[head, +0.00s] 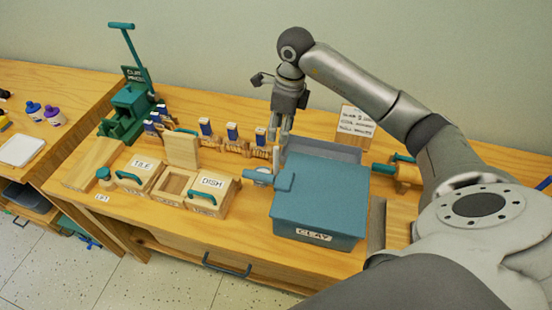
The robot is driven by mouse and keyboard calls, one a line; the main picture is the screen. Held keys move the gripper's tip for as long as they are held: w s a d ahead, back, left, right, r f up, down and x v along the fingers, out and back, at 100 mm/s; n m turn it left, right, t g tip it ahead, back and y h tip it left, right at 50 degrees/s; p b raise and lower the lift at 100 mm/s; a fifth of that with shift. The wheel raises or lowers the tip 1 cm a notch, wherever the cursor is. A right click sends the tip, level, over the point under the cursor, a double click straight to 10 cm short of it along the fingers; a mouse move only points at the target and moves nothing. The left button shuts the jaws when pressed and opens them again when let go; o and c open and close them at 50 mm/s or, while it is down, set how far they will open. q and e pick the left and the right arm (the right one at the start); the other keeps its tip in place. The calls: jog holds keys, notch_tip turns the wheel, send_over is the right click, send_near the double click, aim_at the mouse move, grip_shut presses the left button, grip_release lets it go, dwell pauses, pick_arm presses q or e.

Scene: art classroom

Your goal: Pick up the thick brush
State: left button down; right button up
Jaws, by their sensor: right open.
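My right gripper (280,138) points down over the back of the wooden table (235,232), open, with its fingers near the right end of a wooden tool rack (238,147). The rack holds several upright tools with blue and white label tags, such as one tag (232,131) in the middle and one (260,136) close left of the fingers. I cannot tell which of these, if any, is the thick brush; the tools are too small, and the fingers partly hide the rack's right end. My left gripper is not in view.
A blue-lidded bin marked CLAY (318,200) stands right of the rack, in front of a grey tray (325,150). Wooden boxes marked TILE (142,175) and DISH (212,195) stand at front. A green press (128,105) stands back left. A sign (355,122) stands behind.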

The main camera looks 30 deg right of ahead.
aim_at(277, 148)
jog(key=f, duration=0.2)
jog(key=a+f, duration=0.1)
jog(key=shift+s+f+p, duration=0.15)
jog(key=shift+s+p, duration=0.1)
jog(key=shift+p, duration=0.1)
jog(key=shift+f, duration=0.3)
jog(key=shift+w+f+p, duration=0.15)
jog(key=shift+f+p, duration=0.2)
notch_tip(277, 148, down, 4)
jog(key=shift+w+a+r+p, duration=0.15)
jog(key=shift+r+p, duration=0.1)
jog(key=shift+p, duration=0.6)
jog(key=shift+f, duration=0.5)
jog(key=shift+w, duration=0.1)
jog(key=shift+c, duration=1.1)
jog(key=c, duration=0.5)
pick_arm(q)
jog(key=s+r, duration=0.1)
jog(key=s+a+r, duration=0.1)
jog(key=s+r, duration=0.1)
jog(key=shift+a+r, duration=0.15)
pick_arm(e)
grip_shut()
